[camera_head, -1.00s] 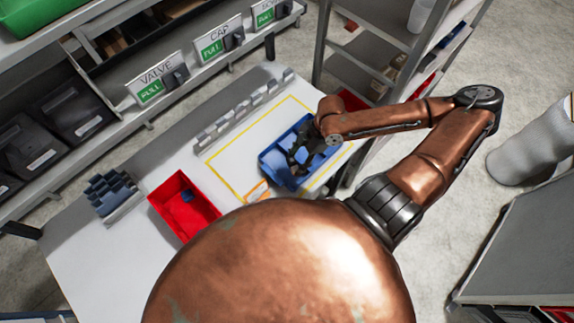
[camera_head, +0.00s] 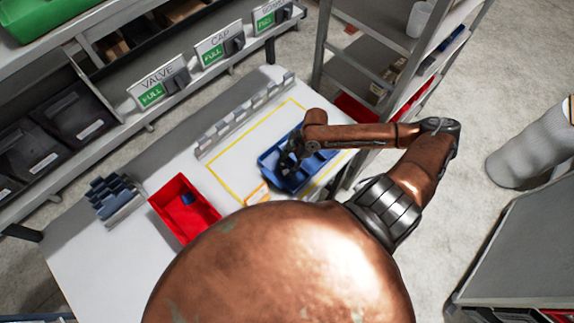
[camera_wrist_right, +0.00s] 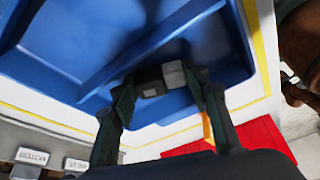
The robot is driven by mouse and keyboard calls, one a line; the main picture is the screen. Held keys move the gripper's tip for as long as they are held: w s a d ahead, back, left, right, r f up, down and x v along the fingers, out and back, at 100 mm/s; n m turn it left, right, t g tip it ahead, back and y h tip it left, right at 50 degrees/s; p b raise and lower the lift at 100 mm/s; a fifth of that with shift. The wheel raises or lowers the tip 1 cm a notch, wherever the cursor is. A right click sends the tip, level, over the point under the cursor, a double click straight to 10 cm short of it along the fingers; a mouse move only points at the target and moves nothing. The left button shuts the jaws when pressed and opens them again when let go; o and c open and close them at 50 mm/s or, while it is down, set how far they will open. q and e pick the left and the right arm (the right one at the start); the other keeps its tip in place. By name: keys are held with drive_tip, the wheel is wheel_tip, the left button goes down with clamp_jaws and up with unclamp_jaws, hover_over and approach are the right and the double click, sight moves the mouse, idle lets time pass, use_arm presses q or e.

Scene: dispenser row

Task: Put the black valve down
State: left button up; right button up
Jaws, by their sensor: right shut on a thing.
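My right gripper (camera_head: 289,163) reaches down into the left part of the blue tray (camera_head: 319,166) on the table. In the right wrist view, its two fingers (camera_wrist_right: 162,100) are shut on a small dark piece, which I take for the black valve (camera_wrist_right: 150,89). A light grey block-like part (camera_wrist_right: 174,75) shows right beside it. The blue tray (camera_wrist_right: 60,50) fills the upper part of that view, with a divider across it. I cannot tell whether the valve touches the tray floor. In the head view, the valve is hidden by the gripper. My left gripper is not in view.
A red bin (camera_head: 179,215) with a small blue item stands left of the tray. A yellow outline (camera_head: 232,190) surrounds the tray area. A grey slotted rack (camera_head: 240,117) runs along the table's back. A dark stepped holder (camera_head: 112,195) stands at left. Labelled dispensers are behind.

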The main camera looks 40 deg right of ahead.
drive_tip(key=o, duration=1.2)
drive_tip(key=v, duration=1.2)
